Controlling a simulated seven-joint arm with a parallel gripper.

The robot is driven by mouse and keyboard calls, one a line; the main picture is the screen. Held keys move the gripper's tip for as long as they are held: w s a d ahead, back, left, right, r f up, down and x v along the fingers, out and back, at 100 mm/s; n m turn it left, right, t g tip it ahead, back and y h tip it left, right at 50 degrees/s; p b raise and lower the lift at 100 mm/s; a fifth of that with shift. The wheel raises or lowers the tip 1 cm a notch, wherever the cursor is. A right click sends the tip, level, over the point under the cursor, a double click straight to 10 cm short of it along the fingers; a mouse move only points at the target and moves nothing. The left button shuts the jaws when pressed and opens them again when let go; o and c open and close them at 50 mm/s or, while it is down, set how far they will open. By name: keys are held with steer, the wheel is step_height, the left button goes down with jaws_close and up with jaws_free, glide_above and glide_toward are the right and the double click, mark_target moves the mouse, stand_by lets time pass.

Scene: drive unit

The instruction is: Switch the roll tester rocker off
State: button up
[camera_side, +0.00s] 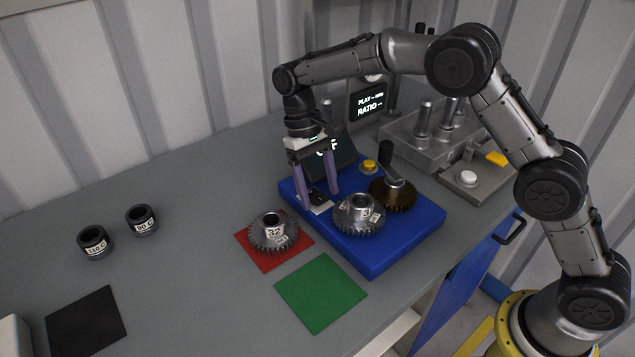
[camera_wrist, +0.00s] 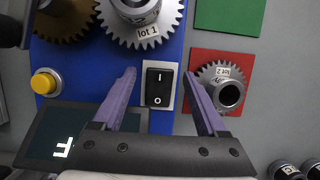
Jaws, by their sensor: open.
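The rocker switch (camera_wrist: 158,87) is black with I and O marks on a pale plate, on the blue base (camera_side: 365,258). It also shows small and partly hidden in the side view (camera_side: 317,198). My gripper (camera_side: 317,200) is open, with purple fingers pointing down on either side of the rocker. In the wrist view my gripper (camera_wrist: 160,98) holds nothing, and the rocker lies between its fingertips. I cannot tell which side of the rocker is pressed. A dark display (camera_side: 334,160) behind the gripper shows partly hidden letters ending in F.
A steel gear (camera_side: 358,215), a bronze gear with crank (camera_side: 391,195) and a yellow button (camera_side: 369,166) are on the base. Another gear (camera_side: 273,233) lies on a red mat; a green mat (camera_side: 320,293) is bare. Two black collars (camera_side: 94,242) stand at left.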

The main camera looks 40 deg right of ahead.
steer(key=v, duration=1.2)
